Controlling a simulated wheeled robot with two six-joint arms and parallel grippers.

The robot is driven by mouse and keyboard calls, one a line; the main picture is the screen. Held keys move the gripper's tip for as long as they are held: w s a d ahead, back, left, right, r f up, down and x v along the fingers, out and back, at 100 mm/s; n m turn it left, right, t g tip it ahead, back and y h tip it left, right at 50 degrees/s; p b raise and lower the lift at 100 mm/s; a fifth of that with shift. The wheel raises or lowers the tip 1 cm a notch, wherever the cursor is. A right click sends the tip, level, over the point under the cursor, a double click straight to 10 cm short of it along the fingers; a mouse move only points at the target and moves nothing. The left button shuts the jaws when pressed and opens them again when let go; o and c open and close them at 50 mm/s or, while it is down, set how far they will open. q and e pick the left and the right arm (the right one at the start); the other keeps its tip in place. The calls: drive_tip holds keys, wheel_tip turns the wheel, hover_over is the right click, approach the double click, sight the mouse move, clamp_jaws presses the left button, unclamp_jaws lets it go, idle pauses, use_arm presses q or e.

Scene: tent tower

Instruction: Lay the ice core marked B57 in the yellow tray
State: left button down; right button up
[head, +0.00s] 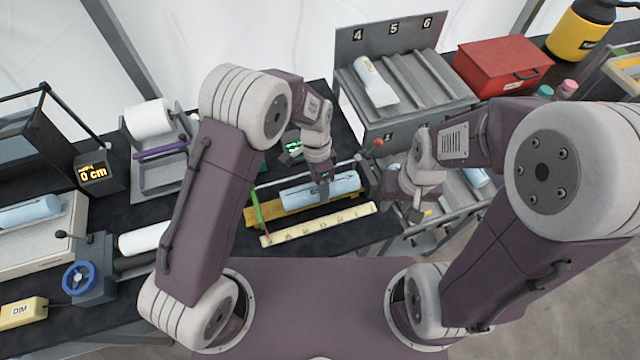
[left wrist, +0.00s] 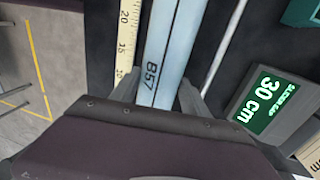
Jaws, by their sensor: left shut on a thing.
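The pale blue ice core (head: 345,185) lies lengthwise in my left gripper (head: 324,194). In the left wrist view the core (left wrist: 158,62) shows the mark B57 between the two fingers (left wrist: 160,98), which are shut on it. A long ochre-yellow tray (head: 290,210) shows just below and in front of the core in the head view. I cannot tell whether the core touches it. My right gripper (head: 420,212) hangs to the right of the tray, apart from the core; its fingertips are too small to read.
A cream ruler (head: 320,224) lies in front of the tray, with a green upright (head: 257,209) at its left. A green display (left wrist: 262,105) reads 30 cm. A numbered grey rack (head: 410,80) holding a core stands behind; a red box (head: 502,66) is at its right.

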use_arm(q)
drive_tip(key=shift+f, duration=0.25)
idle(0.7)
drive_tip(key=shift+c, duration=2.3)
unclamp_jaws()
drive_tip(key=shift+s, duration=0.1)
drive_tip(key=r, duration=0.3)
drive_tip(key=w+r+b, duration=0.1)
drive_tip(key=r, duration=0.5)
drive_tip(key=shift+w+a, duration=0.2)
